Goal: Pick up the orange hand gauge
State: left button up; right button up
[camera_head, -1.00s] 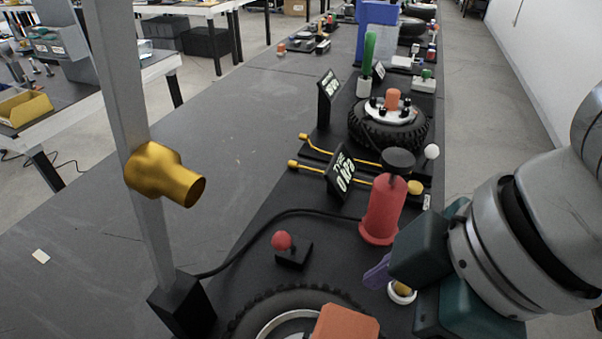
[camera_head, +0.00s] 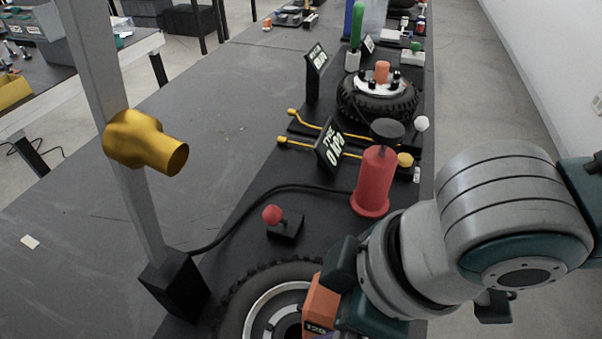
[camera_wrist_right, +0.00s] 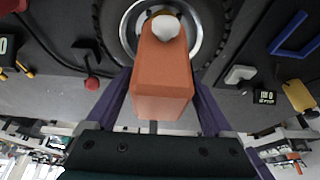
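The orange hand gauge (camera_head: 318,303) is a boxy orange body at the bottom of the head view, in front of the tire's rim. In the right wrist view the gauge (camera_wrist_right: 162,75) is in the centre, with a pale round end towards the wheel hub. My right gripper (camera_wrist_right: 163,85) has its two purple fingers open, one on each side of the gauge, with a small gap seeming to show. In the head view my right gripper's body and wrist hide part of the gauge. My left gripper is not in view.
A tire with a light rim (camera_head: 262,305) lies beside the gauge. A red-knobbed joystick (camera_head: 285,224), a red cylinder (camera_head: 373,180) and a small display (camera_head: 329,148) stand behind. A grey post with a gold nozzle (camera_head: 145,142) stands left. The table's left part is mostly clear.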

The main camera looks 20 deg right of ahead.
grip_shut()
dwell(0.5)
